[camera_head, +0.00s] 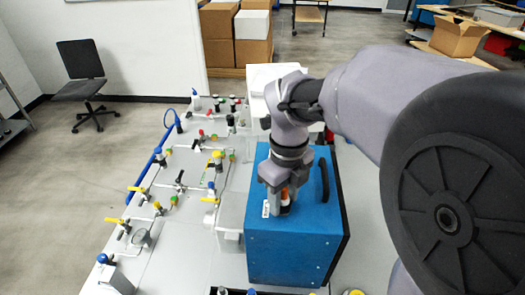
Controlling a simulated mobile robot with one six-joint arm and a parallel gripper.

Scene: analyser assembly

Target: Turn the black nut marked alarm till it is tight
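My gripper (284,204) points down over the top of the blue box (291,245), near its left front part. A small upright part with orange and white on it (285,194) and a black piece at its foot (285,210) shows at the fingers. The black piece may be the alarm nut, but no marking on it can be read. The fingers are close around this part and hide some of it. I cannot tell whether they touch it or stand apart from it. A small white label (266,209) lies on the box top just left of the fingers.
A black handle (324,180) rises from the box's right side. Left of the box, a pale panel (150,262) carries several valves with yellow, red and green parts and a blue pipe (150,165). Cardboard boxes (219,50) and an office chair (81,72) stand farther back.

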